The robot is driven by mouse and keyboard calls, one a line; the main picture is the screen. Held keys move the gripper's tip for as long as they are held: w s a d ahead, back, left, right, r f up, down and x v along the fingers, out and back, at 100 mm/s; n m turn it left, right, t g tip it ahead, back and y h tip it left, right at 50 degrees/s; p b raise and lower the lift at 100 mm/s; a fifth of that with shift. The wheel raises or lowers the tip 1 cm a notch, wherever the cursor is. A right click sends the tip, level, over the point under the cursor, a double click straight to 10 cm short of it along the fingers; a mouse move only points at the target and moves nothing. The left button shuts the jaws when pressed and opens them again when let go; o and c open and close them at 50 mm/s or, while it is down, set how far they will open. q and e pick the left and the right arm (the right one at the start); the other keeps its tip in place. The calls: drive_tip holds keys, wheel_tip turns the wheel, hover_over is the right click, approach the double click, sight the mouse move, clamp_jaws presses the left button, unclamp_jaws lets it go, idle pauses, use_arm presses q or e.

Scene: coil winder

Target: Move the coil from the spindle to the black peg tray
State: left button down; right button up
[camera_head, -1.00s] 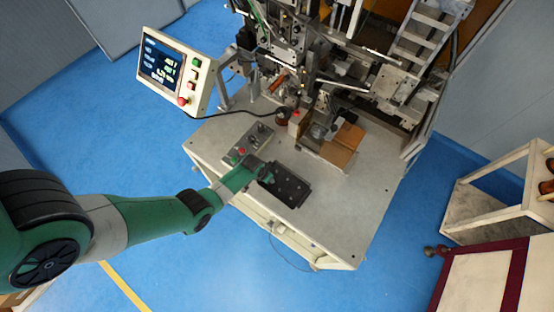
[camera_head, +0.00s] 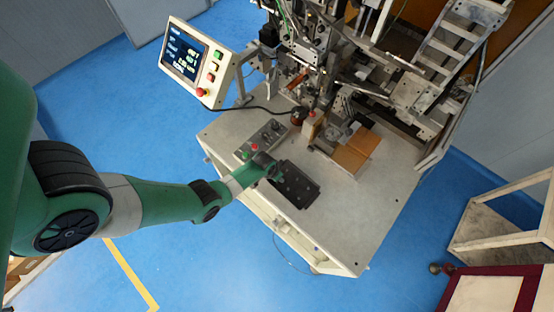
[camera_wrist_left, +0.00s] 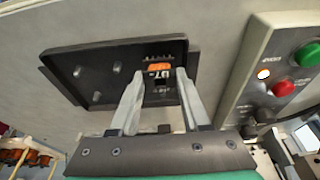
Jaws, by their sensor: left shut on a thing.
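The black peg tray (camera_head: 300,192) lies flat on the machine's table. It also shows in the left wrist view (camera_wrist_left: 105,88), with several short grey pegs standing in its left part. My left gripper (camera_head: 273,173) is at the tray's left end in the head view. In the left wrist view its two fingers (camera_wrist_left: 162,75) are on either side of the small orange and black coil (camera_wrist_left: 160,68), shut on it. The coil is over the tray's right part; I cannot tell whether it touches the tray. My right gripper is not in view.
A control box (camera_head: 262,140) with red and green buttons stands close beside the tray. A display panel (camera_head: 195,62) is at the left. The table's front right is clear.

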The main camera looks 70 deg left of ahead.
use_arm(q)
drive_tip(key=shift+f+b, duration=0.6)
drive_tip(key=shift+f, duration=0.1)
drive_tip(key=shift+f, duration=0.1)
drive_tip(key=shift+c, duration=1.4)
unclamp_jaws()
